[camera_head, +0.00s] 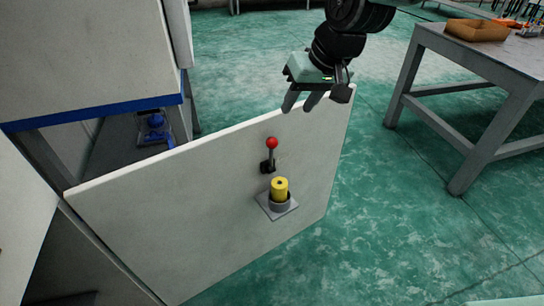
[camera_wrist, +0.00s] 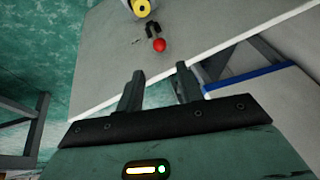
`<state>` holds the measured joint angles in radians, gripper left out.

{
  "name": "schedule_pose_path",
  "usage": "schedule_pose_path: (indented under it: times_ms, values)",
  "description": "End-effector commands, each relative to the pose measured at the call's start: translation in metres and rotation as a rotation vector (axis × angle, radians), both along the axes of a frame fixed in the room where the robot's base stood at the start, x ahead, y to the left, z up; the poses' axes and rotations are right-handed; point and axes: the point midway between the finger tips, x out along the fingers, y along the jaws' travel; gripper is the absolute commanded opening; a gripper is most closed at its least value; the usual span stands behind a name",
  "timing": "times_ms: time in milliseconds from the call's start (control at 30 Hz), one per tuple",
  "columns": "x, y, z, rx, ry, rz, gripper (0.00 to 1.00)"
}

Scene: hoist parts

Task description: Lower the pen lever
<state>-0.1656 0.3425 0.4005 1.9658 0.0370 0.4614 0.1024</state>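The lever has a red ball knob (camera_head: 272,142) on a short dark stem and stands up from a black bracket (camera_head: 267,167) on a pale upright panel (camera_head: 190,190). The red knob also shows in the wrist view (camera_wrist: 158,45), beyond my fingertips. My gripper (camera_head: 302,103) is up and to the right of the lever, near the panel's top edge, apart from the knob. In the wrist view its two fingers (camera_wrist: 158,80) are spread with nothing between them.
A yellow cylinder (camera_head: 279,188) sits in a grey holder on the panel just below the lever. A blue part (camera_head: 155,121) lies behind the panel at left. A grey table (camera_head: 490,60) with a tan tray (camera_head: 477,30) stands at right. Green floor between is clear.

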Motion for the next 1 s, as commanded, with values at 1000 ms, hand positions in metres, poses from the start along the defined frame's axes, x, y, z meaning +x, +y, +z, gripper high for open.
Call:
schedule_pose_path:
  times_ms: [1000]
  values:
    - [0.057, 0.053, -0.149, 0.014, -0.010, -0.015, 0.37]
